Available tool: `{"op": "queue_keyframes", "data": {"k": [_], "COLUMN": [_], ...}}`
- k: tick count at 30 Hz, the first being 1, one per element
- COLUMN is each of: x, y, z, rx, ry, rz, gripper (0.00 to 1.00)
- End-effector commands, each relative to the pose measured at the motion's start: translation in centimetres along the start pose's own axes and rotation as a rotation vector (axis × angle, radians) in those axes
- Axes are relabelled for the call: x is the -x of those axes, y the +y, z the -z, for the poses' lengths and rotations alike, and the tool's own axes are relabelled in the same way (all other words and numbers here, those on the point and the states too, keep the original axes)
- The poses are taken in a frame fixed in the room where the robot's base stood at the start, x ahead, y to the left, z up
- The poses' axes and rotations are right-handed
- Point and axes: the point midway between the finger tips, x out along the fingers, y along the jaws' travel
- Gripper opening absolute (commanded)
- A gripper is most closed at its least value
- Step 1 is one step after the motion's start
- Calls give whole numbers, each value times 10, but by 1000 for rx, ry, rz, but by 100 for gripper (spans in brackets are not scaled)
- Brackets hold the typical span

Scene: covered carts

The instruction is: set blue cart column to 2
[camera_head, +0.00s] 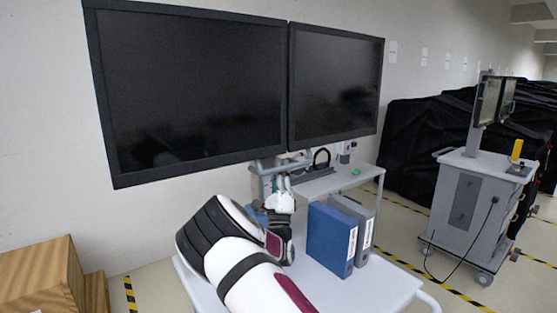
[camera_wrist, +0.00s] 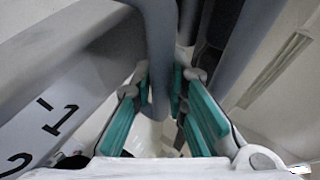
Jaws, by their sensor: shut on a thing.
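My gripper (camera_head: 280,188) is in front of the column below the two large dark monitors (camera_head: 190,85), at the back of a pale cart (camera_head: 390,290). The wrist view shows its teal fingers (camera_wrist: 160,85) closed around a smooth blue-grey bar or lever (camera_wrist: 160,35), one finger on each side. At left in the wrist view, a pale scale plate (camera_wrist: 35,125) carries a black 1, a 2 lower down and a short tick mark. The bar stands to the right of these numbers. My arm hides much of the column in the head view; no pointer is clear.
A blue binder (camera_head: 331,240) and a grey binder (camera_head: 362,225) stand on the cart top, right of my arm. A pale side table (camera_head: 325,183) is behind. Another cart (camera_head: 468,205) with screens stands right. Wooden boxes (camera_head: 45,280) are at lower left.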

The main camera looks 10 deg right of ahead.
Motion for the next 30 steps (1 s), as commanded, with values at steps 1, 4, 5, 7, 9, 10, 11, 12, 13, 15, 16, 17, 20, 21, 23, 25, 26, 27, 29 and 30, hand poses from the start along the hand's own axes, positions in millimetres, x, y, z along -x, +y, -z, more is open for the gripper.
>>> {"op": "queue_keyframes", "data": {"k": [1, 4, 5, 7, 9, 10, 11, 12, 13, 15, 16, 17, 20, 21, 23, 25, 26, 27, 29, 30], "x": [9, 10, 9, 8, 8, 7, 7, 7, 7, 8, 8, 8, 8, 9, 12, 20, 24, 31, 42, 50], "y": [9, 8, 7, 6, 6, 6, 6, 6, 6, 6, 6, 6, 6, 6, 6, 7, 7, 7, 8, 8], "z": [4, 4, 4, 3, 3, 3, 3, 3, 3, 3, 3, 3, 3, 3, 3, 3, 3, 2, 3, 3], "rx": [2, -1, -1, -2, -2, -2, -2, -2, -2, -2, -2, -1, -1, -1, -1, -1, -1, 0, 1, 0], "ry": [2, 3, 2, 2, 1, 0, 0, 0, 0, 0, 0, 0, 0, 0, 1, 1, 0, 0, 0, 0], "rz": [-9, -4, -3, -2, -1, -1, -1, -1, -1, -1, -1, -1, -1, -2, -3, -5, -6, -5, -7, -6], "gripper": [0, 0, 0, 0, 0, 16, 23, 23, 23, 23, 23, 23, 23, 23, 23, 23, 23, 23, 23, 23]}}
